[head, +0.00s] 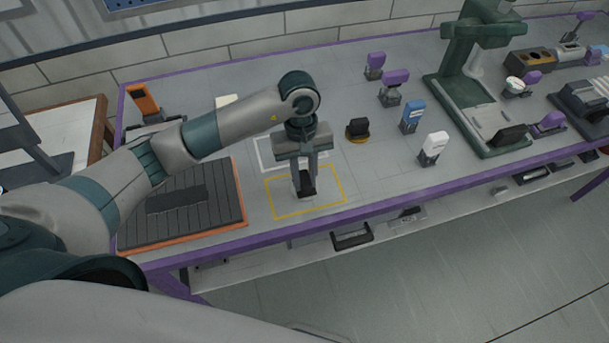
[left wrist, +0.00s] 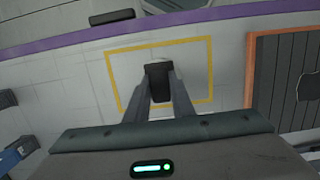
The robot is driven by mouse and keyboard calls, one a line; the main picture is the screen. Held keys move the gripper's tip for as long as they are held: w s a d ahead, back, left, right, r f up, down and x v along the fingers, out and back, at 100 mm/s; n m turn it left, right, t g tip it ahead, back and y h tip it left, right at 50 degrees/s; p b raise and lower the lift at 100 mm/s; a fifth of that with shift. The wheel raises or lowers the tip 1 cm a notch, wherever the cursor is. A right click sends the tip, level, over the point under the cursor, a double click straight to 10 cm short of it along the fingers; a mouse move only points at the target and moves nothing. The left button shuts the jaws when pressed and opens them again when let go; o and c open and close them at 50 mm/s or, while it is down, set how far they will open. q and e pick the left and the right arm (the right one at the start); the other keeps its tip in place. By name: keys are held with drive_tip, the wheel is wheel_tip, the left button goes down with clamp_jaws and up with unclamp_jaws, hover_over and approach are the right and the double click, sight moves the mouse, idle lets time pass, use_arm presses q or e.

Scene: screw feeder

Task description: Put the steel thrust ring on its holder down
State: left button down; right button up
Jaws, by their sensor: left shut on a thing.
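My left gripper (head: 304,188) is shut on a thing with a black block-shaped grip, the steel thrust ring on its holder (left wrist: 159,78). In the left wrist view, a pale grey rounded part shows just beyond the black block, between the fingertips (left wrist: 158,92). The ring itself is mostly hidden. The held thing is over the yellow outlined rectangle (head: 272,205) on the grey table, within its outline. I cannot tell whether it touches the table. My right gripper is not in view.
A white outline (head: 262,152) lies behind the yellow one. A black-topped piece on a yellow round base (head: 358,130) stands to the right, with blue (head: 412,115) and white (head: 434,147) pieces beyond. A dark orange-edged mat (head: 240,200) lies left. A green press (head: 470,80) stands far right.

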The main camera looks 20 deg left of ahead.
sight(303, 171)
use_arm(q)
drive_tip(key=shift+f, duration=0.15)
drive_tip(key=c, duration=1.5)
unclamp_jaws()
drive_tip(key=shift+c, duration=0.2)
drive_tip(key=shift+r, duration=0.3)
drive_tip(key=r+b, duration=0.1)
drive_tip(key=r, duration=0.2)
drive_tip(key=w+r+b, duration=0.1)
drive_tip(key=r+b, duration=0.1)
drive_tip(key=r, duration=0.1)
drive_tip(key=a+r+b, duration=0.1)
drive_tip(key=r+b, duration=0.1)
drive_tip(key=r, duration=0.2)
drive_tip(key=shift+w, duration=0.25)
drive_tip(key=shift+r, duration=0.8)
